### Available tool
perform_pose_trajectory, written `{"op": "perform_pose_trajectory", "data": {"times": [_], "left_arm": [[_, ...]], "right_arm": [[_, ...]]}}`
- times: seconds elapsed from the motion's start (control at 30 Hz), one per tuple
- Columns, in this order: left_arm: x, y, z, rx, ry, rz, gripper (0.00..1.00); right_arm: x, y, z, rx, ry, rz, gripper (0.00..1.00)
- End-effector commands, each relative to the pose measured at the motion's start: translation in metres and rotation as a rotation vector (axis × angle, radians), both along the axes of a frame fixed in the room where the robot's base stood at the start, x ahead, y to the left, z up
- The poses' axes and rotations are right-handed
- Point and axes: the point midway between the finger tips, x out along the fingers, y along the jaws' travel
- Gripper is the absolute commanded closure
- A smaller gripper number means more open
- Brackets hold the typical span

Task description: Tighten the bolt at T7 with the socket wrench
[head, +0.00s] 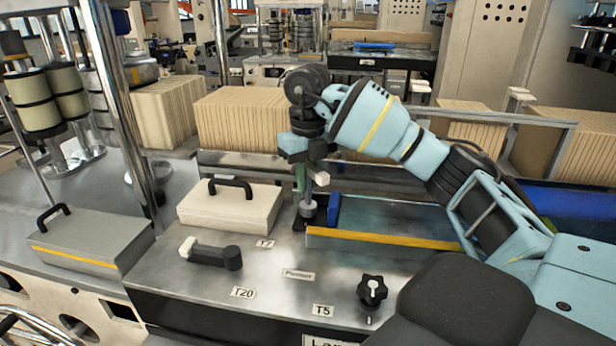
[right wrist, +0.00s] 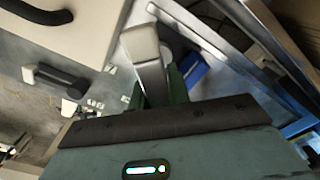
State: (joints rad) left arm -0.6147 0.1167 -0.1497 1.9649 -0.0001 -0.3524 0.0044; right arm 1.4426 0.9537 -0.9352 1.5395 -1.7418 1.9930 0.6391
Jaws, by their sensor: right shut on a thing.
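My right gripper (head: 312,176) is shut on the socket wrench (head: 309,201), just right of the white lidded box. The wrench's grey shaft stands about upright below the fingers, and a green part (head: 300,178) shows beside them. Its lower end is over a dark fitting (head: 299,223) on the metal deck, behind the T7 label (head: 264,244). The bolt itself cannot be made out, nor whether the socket sits on it. My left gripper is not in view.
A white box (head: 230,207) with a black handle stands left of the wrench. A lever (head: 211,254) and a black star knob (head: 371,291) stand in front. A yellow-edged tray (head: 385,240) with a blue block (head: 334,207) lies to the right. Kraft stacks (head: 245,118) stand behind.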

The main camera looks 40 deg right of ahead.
Motion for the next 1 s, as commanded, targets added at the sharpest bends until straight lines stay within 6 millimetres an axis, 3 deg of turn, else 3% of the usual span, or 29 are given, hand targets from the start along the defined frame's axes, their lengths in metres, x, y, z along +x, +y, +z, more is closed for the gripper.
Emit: {"op": "perform_pose_trajectory", "data": {"times": [0.5, 1.0], "left_arm": [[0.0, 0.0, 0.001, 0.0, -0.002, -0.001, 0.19], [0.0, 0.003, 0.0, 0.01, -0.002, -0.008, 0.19]], "right_arm": [[0.0, 0.0, 0.002, 0.001, -0.003, -0.006, 1.0], [0.0, 0.0, 0.027, 0.0, -0.005, -0.006, 1.0]]}}
